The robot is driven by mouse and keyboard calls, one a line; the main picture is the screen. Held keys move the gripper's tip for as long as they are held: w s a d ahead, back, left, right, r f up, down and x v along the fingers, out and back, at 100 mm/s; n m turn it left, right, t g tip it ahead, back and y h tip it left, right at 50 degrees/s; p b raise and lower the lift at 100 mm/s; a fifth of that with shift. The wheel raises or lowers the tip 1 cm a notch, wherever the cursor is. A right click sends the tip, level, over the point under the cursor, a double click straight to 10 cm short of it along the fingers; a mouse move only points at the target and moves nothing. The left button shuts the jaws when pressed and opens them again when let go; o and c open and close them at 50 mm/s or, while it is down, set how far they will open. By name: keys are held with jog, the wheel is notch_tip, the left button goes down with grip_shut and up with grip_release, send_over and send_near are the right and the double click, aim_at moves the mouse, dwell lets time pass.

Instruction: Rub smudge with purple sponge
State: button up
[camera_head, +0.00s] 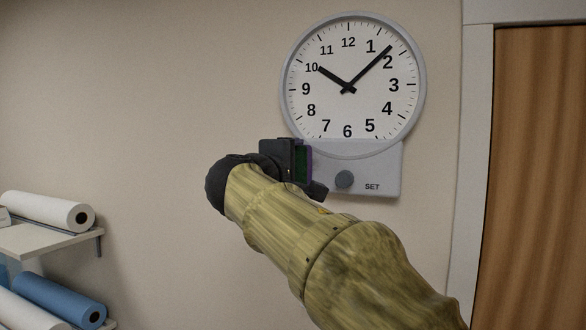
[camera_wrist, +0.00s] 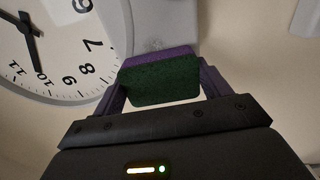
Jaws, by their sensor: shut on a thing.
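A purple sponge with a dark green scouring side shows in the wrist view (camera_wrist: 160,82), between the two fingers of my gripper (camera_wrist: 163,78). Its green side faces the wrist camera and its purple layer lies on the far side, towards the wall clock. In the head view my gripper (camera_head: 299,162) is at the lower left of the wall clock, in front of the left part of its grey lower panel (camera_head: 376,160). Only a thin green and purple strip of the sponge (camera_head: 309,166) shows there. I cannot tell whether the sponge touches the panel.
The round white clock face (camera_head: 348,110) hangs on a plain beige wall. A wooden door (camera_head: 540,180) with a pale frame is at right. Shelves with rolls (camera_head: 50,210) stand at lower left.

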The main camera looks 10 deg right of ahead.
aim_at(319, 165)
jog(key=shift+w+d, duration=0.25)
jog(key=shift+w, duration=0.2)
jog(key=shift+s+d+b, duration=0.5)
jog(key=shift+s+d, duration=0.15)
jog(key=shift+d, duration=0.2)
jog(key=shift+s+d+b, duration=0.5)
jog(key=shift+s+d, duration=0.15)
jog(key=shift+d, duration=0.15)
jog(key=shift+w+f, duration=0.1)
jog(key=shift+w, duration=0.05)
jog(key=shift+a, duration=0.2)
jog(key=shift+w+a, duration=0.6)
jog(key=shift+a, duration=0.15)
jog(key=shift+w+a, duration=0.55)
jog(key=shift+a, duration=0.2)
